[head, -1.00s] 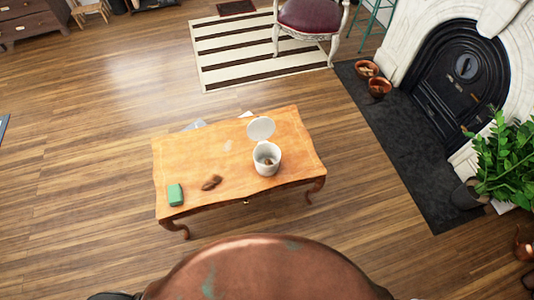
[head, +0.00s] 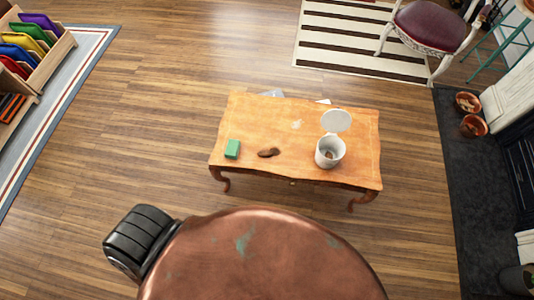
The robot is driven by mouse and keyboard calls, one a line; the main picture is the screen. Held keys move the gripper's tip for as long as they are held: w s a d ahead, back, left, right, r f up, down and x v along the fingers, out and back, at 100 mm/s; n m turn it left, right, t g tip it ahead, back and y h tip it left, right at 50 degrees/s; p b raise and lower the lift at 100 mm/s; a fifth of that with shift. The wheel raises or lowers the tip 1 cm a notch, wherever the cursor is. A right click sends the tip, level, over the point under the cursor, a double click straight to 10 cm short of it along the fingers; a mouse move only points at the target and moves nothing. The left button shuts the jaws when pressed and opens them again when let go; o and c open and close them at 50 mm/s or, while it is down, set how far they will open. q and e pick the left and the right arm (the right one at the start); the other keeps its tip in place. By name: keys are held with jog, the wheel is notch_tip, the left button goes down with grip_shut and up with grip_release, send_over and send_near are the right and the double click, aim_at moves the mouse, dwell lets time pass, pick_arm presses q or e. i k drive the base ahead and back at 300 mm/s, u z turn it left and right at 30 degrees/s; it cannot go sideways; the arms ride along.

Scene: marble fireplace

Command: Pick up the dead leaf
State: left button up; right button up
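A brown, curled thing that looks like the dead leaf (head: 268,153) lies on the wooden table (head: 260,120), toward its front edge.
Wooden floor (head: 120,150) is open left of the table and in front of it. A rack of coloured items (head: 30,45) stands at the far left on a rug. A striped rug (head: 350,45), a chair (head: 430,25) and copper pots (head: 473,125) are at the right.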

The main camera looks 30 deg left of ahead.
aim_at(265, 152)
jog(key=k, duration=0.25)
jog(key=u, duration=1.65)
jog(key=i, duration=0.5)
